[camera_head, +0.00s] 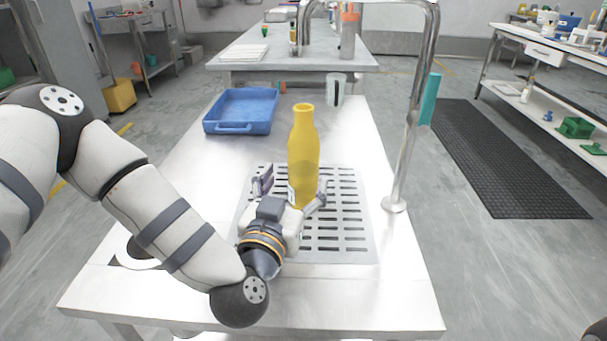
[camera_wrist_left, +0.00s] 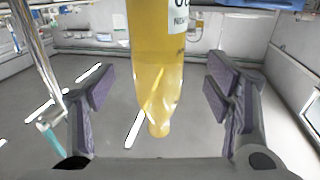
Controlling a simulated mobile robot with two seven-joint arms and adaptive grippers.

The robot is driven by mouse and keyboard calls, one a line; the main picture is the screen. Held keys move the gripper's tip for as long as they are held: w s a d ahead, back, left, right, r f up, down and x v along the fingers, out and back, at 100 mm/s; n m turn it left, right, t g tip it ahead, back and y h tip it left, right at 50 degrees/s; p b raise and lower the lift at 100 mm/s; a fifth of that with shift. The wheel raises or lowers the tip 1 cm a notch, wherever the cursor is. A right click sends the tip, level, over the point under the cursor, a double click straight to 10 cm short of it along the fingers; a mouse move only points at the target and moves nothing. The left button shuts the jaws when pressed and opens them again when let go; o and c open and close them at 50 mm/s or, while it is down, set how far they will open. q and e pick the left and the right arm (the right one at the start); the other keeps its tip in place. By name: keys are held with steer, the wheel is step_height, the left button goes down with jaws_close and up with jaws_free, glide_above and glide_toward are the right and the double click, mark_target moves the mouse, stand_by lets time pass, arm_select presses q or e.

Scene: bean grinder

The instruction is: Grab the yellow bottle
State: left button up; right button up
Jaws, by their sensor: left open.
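The yellow bottle (camera_head: 303,145) stands upright on the slotted metal grate of the near table. My left gripper (camera_head: 291,189) is low beside the bottle, with its fingers apart. In the left wrist view, which looks upside down, the bottle (camera_wrist_left: 157,50) shows between the two open fingers of the left gripper (camera_wrist_left: 160,88), with visible gaps on both sides. Part of a white label shows on it. The bottle's foot is out of that view. My right gripper is not in view.
A blue tray (camera_head: 241,111) lies on the table behind and left of the bottle. A clear cup (camera_head: 336,89) stands at the table's far end. A curved metal pipe (camera_head: 411,130) rises right of the grate (camera_head: 347,243). The table's front edge is clear.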

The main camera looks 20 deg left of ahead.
mark_target(299, 175)
arm_select(q)
steer(key=w, duration=0.5)
steer(key=shift+w, duration=0.3)
steer(key=c, duration=1.5)
steer(key=shift+r, duration=0.1)
